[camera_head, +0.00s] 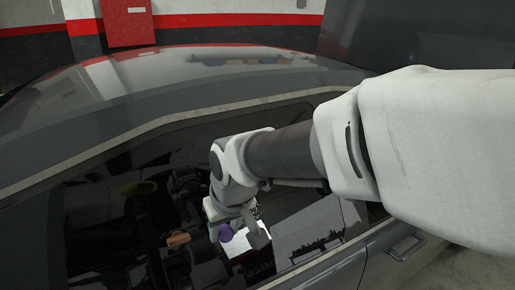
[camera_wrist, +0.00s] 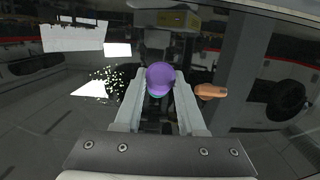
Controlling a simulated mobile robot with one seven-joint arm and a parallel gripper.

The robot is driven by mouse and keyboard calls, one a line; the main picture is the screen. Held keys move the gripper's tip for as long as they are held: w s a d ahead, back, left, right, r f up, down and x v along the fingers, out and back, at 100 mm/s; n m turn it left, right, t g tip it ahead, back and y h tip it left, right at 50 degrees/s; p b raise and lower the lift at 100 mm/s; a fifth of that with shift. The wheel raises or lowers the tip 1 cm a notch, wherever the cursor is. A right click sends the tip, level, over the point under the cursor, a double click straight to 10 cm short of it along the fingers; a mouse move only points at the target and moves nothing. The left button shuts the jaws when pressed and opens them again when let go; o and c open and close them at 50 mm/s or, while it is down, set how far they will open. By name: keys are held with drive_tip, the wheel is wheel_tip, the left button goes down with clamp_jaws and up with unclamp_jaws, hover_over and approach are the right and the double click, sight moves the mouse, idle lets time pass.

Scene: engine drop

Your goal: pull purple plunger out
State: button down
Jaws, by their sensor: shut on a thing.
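The purple plunger (camera_wrist: 160,78) has a rounded purple top and sits between my gripper's fingertips (camera_wrist: 158,92) in the wrist view. The fingers are shut on it, one on each side. In the head view the plunger (camera_head: 225,233) is a small purple spot beside my gripper (camera_head: 238,240), low in the dark engine bay. My wrist and fingers cover part of it there.
An orange-brown part (camera_wrist: 210,91) lies just right of the fingers in the wrist view; it also shows in the head view (camera_head: 179,239). The car's grey body edge (camera_head: 110,150) runs around the dark bay. A yellow piece (camera_head: 138,187) lies farther left.

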drive_tip(key=shift+s+d+r, duration=0.45)
drive_tip(key=shift+s+r, duration=0.05)
drive_tip(key=shift+s, duration=0.15)
idle(0.6)
drive_tip(key=shift+s+d+r+p, duration=0.4)
drive_tip(key=shift+s+p, duration=0.05)
drive_tip(key=shift+s, duration=0.2)
drive_tip(key=shift+r, duration=0.1)
wheel_tip(320, 180, up, 5)
drive_tip(key=p, duration=0.4)
drive_tip(key=shift+r, duration=0.15)
idle(0.4)
idle(0.4)
